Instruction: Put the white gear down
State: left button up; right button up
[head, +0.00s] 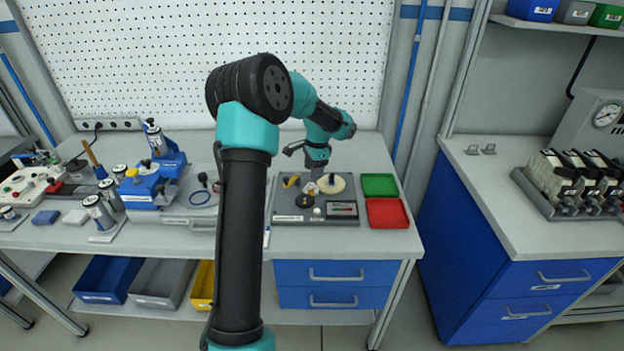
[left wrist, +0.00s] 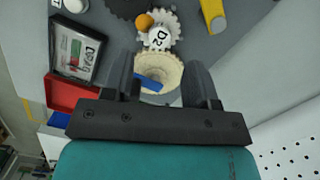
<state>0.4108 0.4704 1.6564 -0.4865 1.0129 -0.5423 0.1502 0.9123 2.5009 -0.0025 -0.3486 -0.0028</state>
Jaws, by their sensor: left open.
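A white toothed gear (left wrist: 172,22) lies on the grey board in the left wrist view, with a white cap marked D2 (left wrist: 159,38) over part of it. A cream disc (left wrist: 160,72) with a fine-toothed rim lies beside it and shows in the head view (head: 333,184). My left gripper (head: 316,174) is low over the grey board (head: 285,218). Its fingers (left wrist: 163,85) are spread on both sides of the cream disc, and a small blue piece (left wrist: 147,83) shows between them. I cannot tell whether they touch the disc. My right gripper is out of view.
A green tray (head: 380,185) and a red tray (head: 387,213) stand right of the board. A yellow part (head: 291,181), a dark gear (head: 307,202) and a framed panel (head: 342,209) share the board. Blue fixtures (head: 142,191) stand at the left of the bench.

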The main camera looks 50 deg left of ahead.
pick_arm(q)
notch_tip(320, 180, up, 6)
jog(key=shift+w+d+r, duration=0.15)
jog(key=shift+w+d, duration=0.05)
jog(key=shift+w, duration=0.15)
